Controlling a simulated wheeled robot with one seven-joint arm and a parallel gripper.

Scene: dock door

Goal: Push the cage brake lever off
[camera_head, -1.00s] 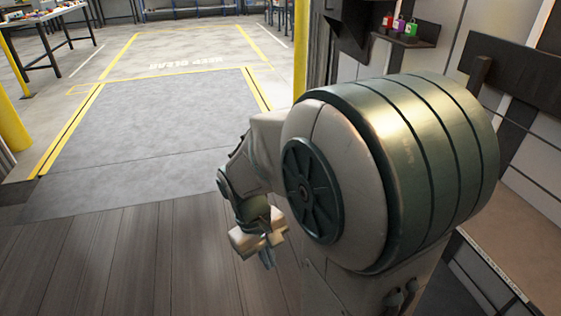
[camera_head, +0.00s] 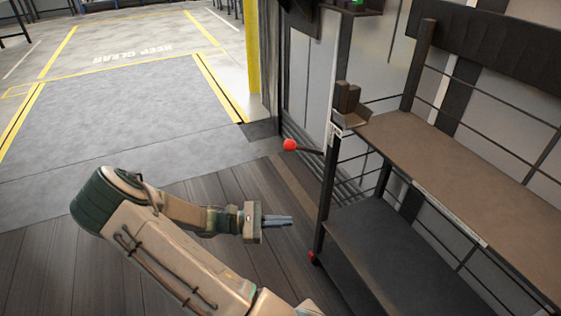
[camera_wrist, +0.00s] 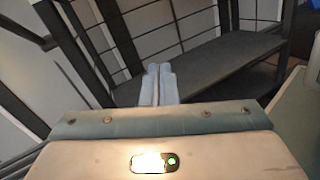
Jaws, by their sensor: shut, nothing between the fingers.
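The cage (camera_head: 329,190) is a dark metal frame with a brown upper shelf and a grey lower shelf, at the right in the head view. Its brake lever (camera_head: 289,145) is a dark bar with a red ball knob, sticking out to the left of the cage's near post. My gripper (camera_head: 290,220) is shut and empty, below the red knob and left of the post, apart from both. In the wrist view the gripper's closed fingers (camera_wrist: 158,84) point toward the cage's lower shelf (camera_wrist: 215,68). The lever is not clear in the wrist view.
A small brown block-like item (camera_head: 346,98) sits at the upper shelf's corner. A red spot (camera_head: 312,257) shows low on the near post. A yellow post (camera_head: 252,50) stands behind. The grey floor plate (camera_head: 110,125) on the left is clear.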

